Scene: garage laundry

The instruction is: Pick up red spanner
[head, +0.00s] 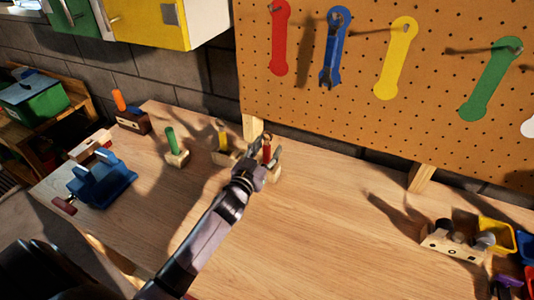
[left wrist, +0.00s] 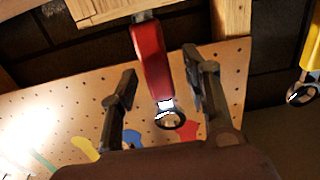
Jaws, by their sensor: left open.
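The red spanner (head: 267,150) stands upright in a small wooden block at the back of the workbench, partly hidden by my left gripper (head: 262,163). In the left wrist view the red spanner (left wrist: 151,62) shows its red handle and a metal ring end. My left gripper (left wrist: 160,68) is open, with one finger on each side of the spanner. Gaps show between the handle and both fingers. A red spanner shape (head: 279,40) is on the pegboard, with a hook at its top and no spanner on it. My right gripper is out of view.
Yellow (head: 222,138) and green (head: 171,142) handled tools stand in blocks to the left. A blue vise (head: 100,182) is at the left edge. The pegboard (head: 300,100) rises behind, holding a blue spanner (head: 333,50). The bench's middle is clear.

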